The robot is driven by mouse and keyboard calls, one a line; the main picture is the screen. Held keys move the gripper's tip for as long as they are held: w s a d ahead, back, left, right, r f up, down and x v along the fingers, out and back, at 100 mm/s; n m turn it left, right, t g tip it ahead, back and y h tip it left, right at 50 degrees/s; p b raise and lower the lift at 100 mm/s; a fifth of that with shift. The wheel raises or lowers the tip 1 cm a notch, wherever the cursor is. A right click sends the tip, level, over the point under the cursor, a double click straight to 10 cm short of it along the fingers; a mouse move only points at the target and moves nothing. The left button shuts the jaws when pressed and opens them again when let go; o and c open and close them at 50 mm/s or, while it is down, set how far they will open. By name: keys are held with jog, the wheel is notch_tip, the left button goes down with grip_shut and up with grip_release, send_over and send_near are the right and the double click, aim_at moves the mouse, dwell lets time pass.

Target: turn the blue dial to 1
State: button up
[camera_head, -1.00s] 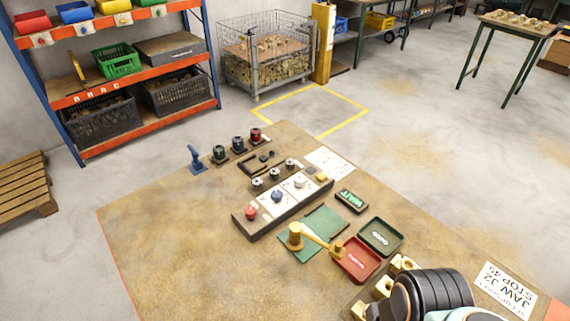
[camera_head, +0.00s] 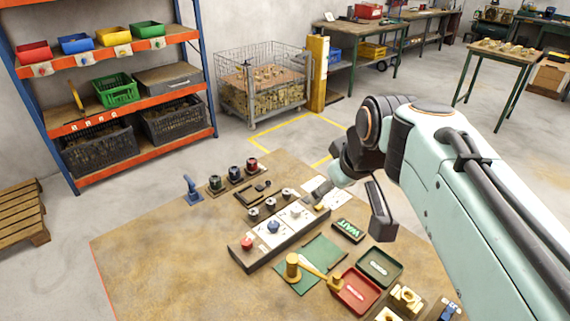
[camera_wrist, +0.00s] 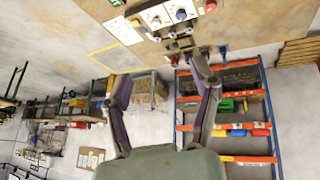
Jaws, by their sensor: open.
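The blue dial (camera_head: 273,227) sits on a white plate in the middle of the dark control panel (camera_head: 262,254). It also shows near the top of the wrist view (camera_wrist: 181,14). Its pointer and the numbers are too small to read. A red knob (camera_head: 247,243) is on its left and a pale dial (camera_head: 296,210) on its right, on the same panel. My gripper (camera_head: 350,205) is open and empty, in the air at the panel's right end, apart from the blue dial. Both spread fingers show in the wrist view (camera_wrist: 160,75).
Red (camera_head: 347,300) and green (camera_head: 391,266) trays and a WAIT sign (camera_head: 348,230) are to the right. Several small cylinders stand behind the panel. The table's left side is clear.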

jog(key=w+a+f+n+y, duration=0.15)
jog(key=w+a, duration=0.25)
jog(key=w, duration=0.7)
jog(key=g, duration=0.3)
send_over(274, 224)
jog(key=s+d, duration=0.2)
jog(key=shift+n, duration=0.35)
notch_tip(274, 224, down, 25)
jog(key=shift+f, duration=0.1)
jog(key=x, duration=0.5)
jog(key=shift+a, duration=0.15)
jog(key=shift+w+a+f, duration=0.15)
jog(key=shift+w+f, duration=0.05)
jog(key=shift+f, duration=0.15)
grip_shut()
